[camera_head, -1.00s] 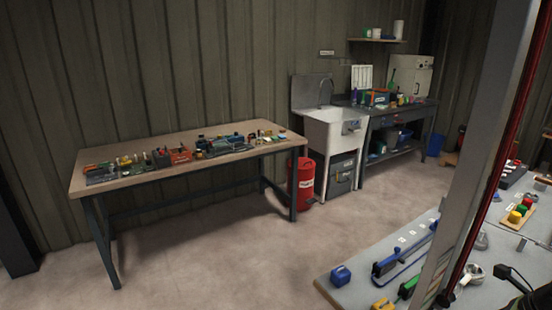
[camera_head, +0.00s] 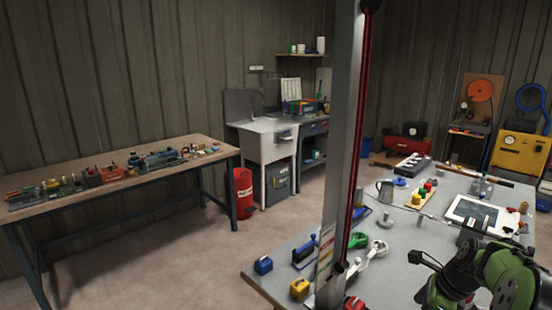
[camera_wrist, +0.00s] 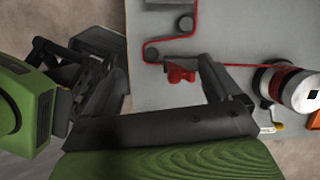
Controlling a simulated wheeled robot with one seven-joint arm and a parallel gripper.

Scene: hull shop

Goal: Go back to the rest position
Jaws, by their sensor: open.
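My gripper (camera_wrist: 155,58) is open in the wrist view, its two black fingers spread wide with nothing held between them. Behind the fingers lies the grey tabletop (camera_wrist: 200,28), with a small red piece (camera_wrist: 181,74) near the right finger. In the head view my green arm is at the bottom right, over the near part of the grey worktable (camera_head: 385,235). Where the fingertips are in the head view is hard to make out.
The worktable carries a blue block (camera_head: 263,265), a yellow block (camera_head: 299,289), a metal mug (camera_head: 385,190) and a white tablet (camera_head: 480,216). A wooden bench (camera_head: 110,163) with tools stands left. A red bin (camera_head: 243,193) stands by the sink (camera_head: 265,139). Floor between is clear.

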